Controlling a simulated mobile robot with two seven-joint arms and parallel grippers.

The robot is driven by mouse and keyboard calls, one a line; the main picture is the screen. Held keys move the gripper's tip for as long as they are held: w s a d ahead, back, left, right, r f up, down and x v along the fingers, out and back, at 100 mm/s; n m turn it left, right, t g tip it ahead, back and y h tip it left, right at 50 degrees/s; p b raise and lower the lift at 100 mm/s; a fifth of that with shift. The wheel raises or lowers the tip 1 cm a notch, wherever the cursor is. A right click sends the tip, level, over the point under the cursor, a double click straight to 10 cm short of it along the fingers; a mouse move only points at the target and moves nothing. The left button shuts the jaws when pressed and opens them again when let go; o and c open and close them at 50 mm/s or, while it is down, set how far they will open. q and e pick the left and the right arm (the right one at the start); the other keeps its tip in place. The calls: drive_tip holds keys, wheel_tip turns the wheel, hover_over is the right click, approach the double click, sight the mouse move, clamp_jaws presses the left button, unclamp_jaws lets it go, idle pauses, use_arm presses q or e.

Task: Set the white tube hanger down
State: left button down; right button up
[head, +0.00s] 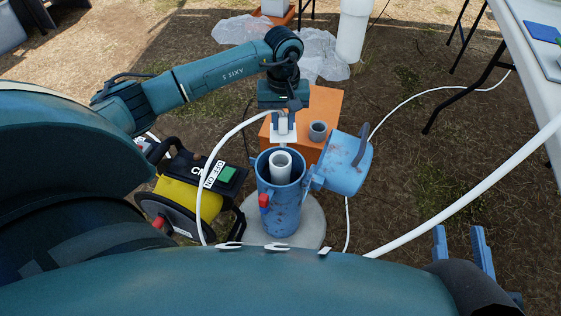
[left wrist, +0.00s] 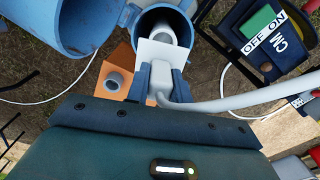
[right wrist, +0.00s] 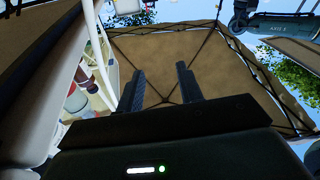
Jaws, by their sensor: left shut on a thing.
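The white tube hanger (head: 290,138) is a flat white plate with a white tube (head: 228,135) curving from it. My left gripper (head: 283,118) is shut on the hanger, just behind the blue well casing (head: 281,210) and in front of the orange box (head: 325,108). In the left wrist view the hanger (left wrist: 158,50) overlaps the casing's mouth and the box edge; I cannot tell whether it touches either. A white inner pipe (head: 280,165) stands inside the casing. My right gripper (head: 465,250) is open and empty at the lower right; its parted fingers show in the right wrist view (right wrist: 163,90).
The casing's blue lid (head: 347,163) stands open to the right. A grey cup-like fitting (head: 318,130) sits on the orange box. A yellow and black reel unit (head: 190,190) with an OFF/ON panel stands left. A white table (head: 535,60) is at the right.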

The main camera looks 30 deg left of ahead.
sight(280, 136)
use_arm(q)
drive_tip(key=f, duration=0.1)
drive_tip(key=f+b, duration=0.1)
drive_tip(key=f, duration=0.1)
drive_tip(key=f+b, duration=0.1)
drive_tip(key=f, duration=0.1)
drive_tip(key=shift+a+f, duration=0.25)
drive_tip(key=shift+a, duration=0.15)
drive_tip(key=shift+f, duration=0.35)
wheel_tip(280, 136, down, 4)
drive_tip(key=shift+f+b, duration=0.25)
drive_tip(key=shift+b, duration=0.65)
use_arm(e)
drive_tip(key=shift+a+m+y, duration=0.3)
drive_tip(key=shift+y, duration=0.2)
use_arm(q)
drive_tip(key=c, duration=1.2)
unclamp_jaws()
use_arm(e)
drive_tip(key=shift+w+r, duration=0.1)
